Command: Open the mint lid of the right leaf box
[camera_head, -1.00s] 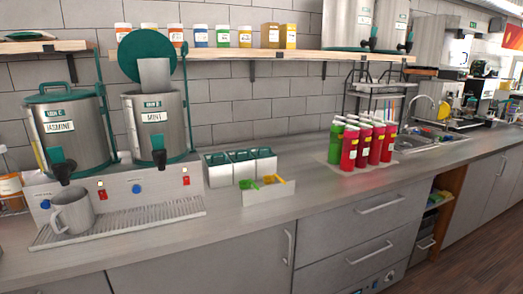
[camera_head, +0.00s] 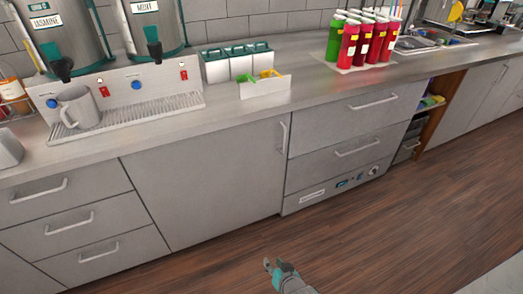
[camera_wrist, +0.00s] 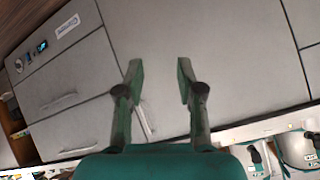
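The leaf boxes stand side by side on the counter as three white boxes with green tops. The right leaf box (camera_head: 262,66) is at the right end of the row in the head view. Its green lid (camera_head: 262,47) appears shut, but any label on it is too small to read. My gripper (camera_head: 271,266) is low in front of the cabinets, over the floor, well below and away from the boxes. In the wrist view my gripper (camera_wrist: 160,70) has its fingers apart with nothing between them, facing a cabinet front.
A low white holder (camera_head: 265,87) with green and yellow scoops stands in front of the boxes. Dispensers (camera_head: 155,25) and a mug (camera_head: 77,108) are to the left. Red and green bottles (camera_head: 362,40) are to the right. Bare counter (camera_head: 310,85) lies between.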

